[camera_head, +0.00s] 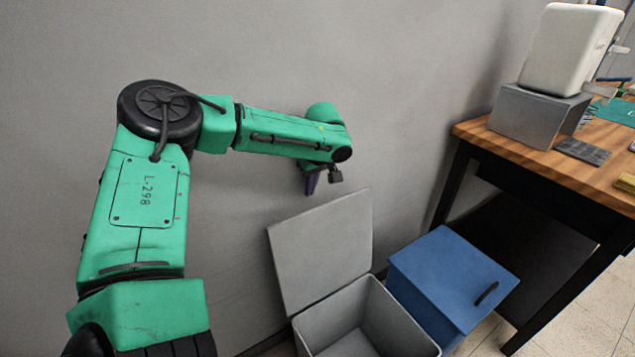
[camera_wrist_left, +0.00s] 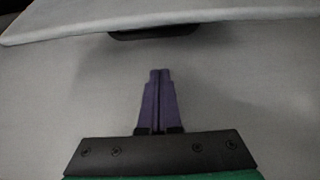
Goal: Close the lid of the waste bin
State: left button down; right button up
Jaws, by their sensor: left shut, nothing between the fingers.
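The grey waste bin (camera_head: 400,340) stands on the floor at the lower middle of the head view. Its flat grey lid (camera_head: 322,248) is open, raised and leaning back toward the wall, so the inside of the bin shows. My left gripper (camera_head: 311,186) is above and behind the lid, close to its upper edge, with its purple fingers pointing down. In the left wrist view the purple fingers (camera_wrist_left: 158,76) are together and empty. The lid's edge (camera_wrist_left: 60,28) crosses the top there, with a dark handle (camera_wrist_left: 155,32) beneath it. No contact shows. My right gripper is out of view.
A closed blue bin (camera_head: 440,285) with a dark handle stands right beside the grey one. A wooden workbench (camera_head: 480,130) on dark legs is at the right, carrying a metal box and a white container. The plain wall is close behind my left arm.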

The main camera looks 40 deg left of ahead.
aim_at(310, 201)
pick_arm(q)
jog(key=x, duration=0.6)
jog(key=shift+w+d+f, duration=0.15)
jog(key=shift+w+f, duration=0.1)
jog(key=shift+w, duration=0.05)
jog(key=d+r, duration=0.1)
jog(key=s+d+r+p, duration=0.1)
jog(key=d, duration=0.1)
jog(key=shift+s+d, duration=0.1)
jog(key=shift+d, duration=0.1)
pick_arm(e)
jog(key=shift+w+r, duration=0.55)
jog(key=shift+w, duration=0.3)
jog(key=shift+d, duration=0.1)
